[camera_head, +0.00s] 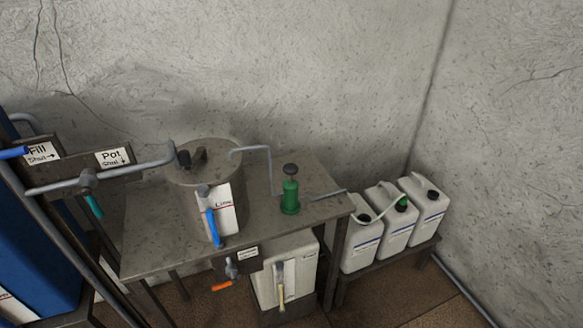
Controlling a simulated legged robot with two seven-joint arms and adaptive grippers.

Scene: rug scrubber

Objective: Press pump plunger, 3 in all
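A green hand pump (290,197) stands upright on the grey metal table, right of the middle of the head view. Its dark round plunger knob (291,169) sits above the green body on a short stem, with a gap between knob and body. A bent grey pipe comes to the pump from the left, and another runs off to its right. Neither of my grippers shows in this view, and nothing touches the plunger.
The table (150,236) also carries a round lidded grey tank (190,165) with a white label and blue handle. White jugs (396,232) stand on a low rack at right. A white box (285,275) is below. Pipes and a blue cabinet (40,245) fill the left.

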